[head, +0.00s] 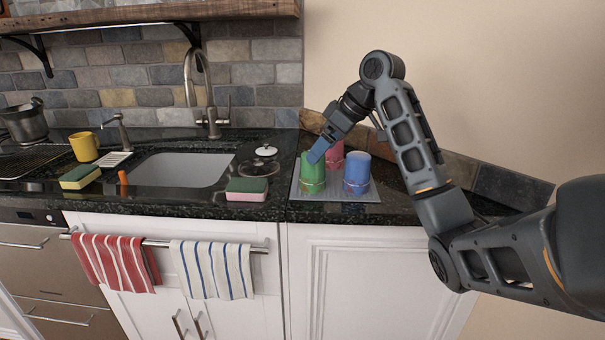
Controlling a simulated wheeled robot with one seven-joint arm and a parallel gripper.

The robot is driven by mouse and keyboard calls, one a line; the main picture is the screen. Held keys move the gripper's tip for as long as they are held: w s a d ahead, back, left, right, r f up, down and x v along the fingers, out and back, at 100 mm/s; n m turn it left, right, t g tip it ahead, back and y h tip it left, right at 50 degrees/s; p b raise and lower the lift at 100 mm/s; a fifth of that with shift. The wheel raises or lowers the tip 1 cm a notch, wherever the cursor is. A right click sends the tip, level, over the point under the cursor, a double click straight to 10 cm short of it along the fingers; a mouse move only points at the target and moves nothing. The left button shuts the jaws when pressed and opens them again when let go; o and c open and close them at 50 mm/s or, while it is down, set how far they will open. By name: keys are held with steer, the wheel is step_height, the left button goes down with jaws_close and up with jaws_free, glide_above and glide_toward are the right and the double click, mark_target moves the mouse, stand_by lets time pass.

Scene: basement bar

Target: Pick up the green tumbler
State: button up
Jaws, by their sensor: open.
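The green tumbler (312,180) stands on a light tray (335,197) on the dark counter, right of the sink. A blue tumbler (357,170) stands on the tray to its right, and a pink tumbler (335,157) stands behind, partly hidden. My gripper (318,154) reaches down from the upper right, with a blue finger in front of the green tumbler's upper part. The jaws are open. The other finger is hard to make out, and I cannot tell whether the finger touches the tumbler.
Left of the tray lie a green-and-pink sponge (246,190) and glass lids (259,166). The sink (182,169) is further left, with a yellow mug (84,146) and another sponge (80,176) beyond. The wall (450,80) closes off the back.

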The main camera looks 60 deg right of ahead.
mark_target(310, 168)
steer(key=shift+w+d+f, duration=0.25)
steer(key=shift+w+f, duration=0.1)
steer(key=shift+f, duration=0.1)
steer(key=shift+x, duration=3.5)
steer(key=shift+s+f, duration=0.1)
steer(key=shift+s, duration=0.05)
steer(key=shift+c, duration=0.4)
steer(key=c, duration=1)
